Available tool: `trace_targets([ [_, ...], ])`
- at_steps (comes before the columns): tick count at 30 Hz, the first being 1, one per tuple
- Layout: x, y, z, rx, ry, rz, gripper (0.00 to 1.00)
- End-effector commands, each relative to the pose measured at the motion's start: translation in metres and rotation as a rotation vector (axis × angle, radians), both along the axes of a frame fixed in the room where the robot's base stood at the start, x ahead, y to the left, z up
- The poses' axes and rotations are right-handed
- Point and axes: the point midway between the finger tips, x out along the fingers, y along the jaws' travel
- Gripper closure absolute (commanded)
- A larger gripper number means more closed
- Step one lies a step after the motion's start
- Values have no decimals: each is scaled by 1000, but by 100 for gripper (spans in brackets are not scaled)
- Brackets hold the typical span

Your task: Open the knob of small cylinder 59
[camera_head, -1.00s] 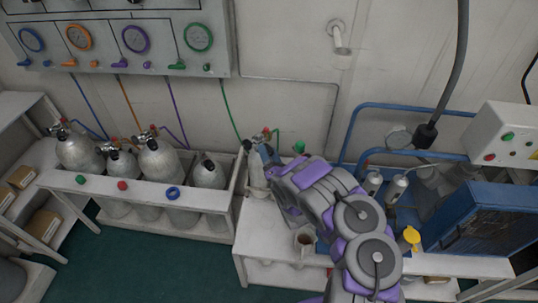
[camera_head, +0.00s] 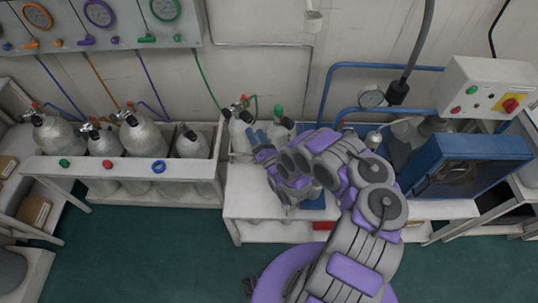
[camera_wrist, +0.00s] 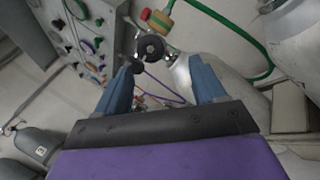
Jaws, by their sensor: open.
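A small pale cylinder (camera_head: 240,132) stands at the left end of the white bench, with a valve and a dark knob (camera_head: 237,104) on top. Its number cannot be read. My gripper (camera_head: 257,138) is just right of this cylinder, with its blue fingers apart and nothing between them. In the wrist view, a round black knob (camera_wrist: 152,47) on a valve lies beyond the fingertips, between their lines. My gripper (camera_wrist: 166,66) is open there. The silver cylinder body (camera_wrist: 183,75) is partly hidden by the right finger. Contact between finger and valve cannot be told.
A second cylinder with a green top (camera_head: 279,112) stands close to the right. A rack (camera_head: 130,166) of larger cylinders is at the left. The gauge panel (camera_head: 118,30) hangs behind. A green hose (camera_head: 206,80) runs down to the valve. A blue box (camera_head: 465,165) stands at right.

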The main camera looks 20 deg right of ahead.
Motion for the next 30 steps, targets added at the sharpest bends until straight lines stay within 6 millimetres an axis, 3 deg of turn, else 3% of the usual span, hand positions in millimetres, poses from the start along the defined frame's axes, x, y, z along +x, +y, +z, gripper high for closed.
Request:
trace_targets([
  [10,-19,-6,5,0,-21,-8,30],
  [16,-48,-11,-10,0,-16,-5,30],
  [30,-91,-20,-24,-3,-14,-5,30],
])
